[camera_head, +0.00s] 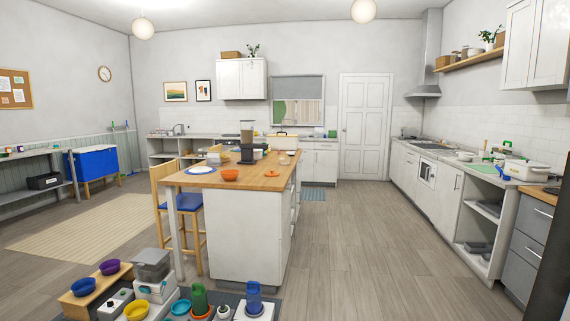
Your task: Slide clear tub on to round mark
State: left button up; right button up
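A small pale container (284,160) on the wooden island top is too small to identify. A flat white disc with a blue rim (201,170) lies on the island's left end; I cannot tell whether it is a plate or the round mark. No other round mark is clear to me. Neither of my grippers shows in the head view.
The right floor (345,240) is clear.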

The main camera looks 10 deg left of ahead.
aim_at(284, 160)
jog(key=i+z, duration=0.3)
jog(key=i, duration=3.05)
jog(key=i+u, duration=0.1)
jog(key=i, duration=0.75)
jog(key=i+l+u, duration=0.15)
jog(key=i, duration=0.7)
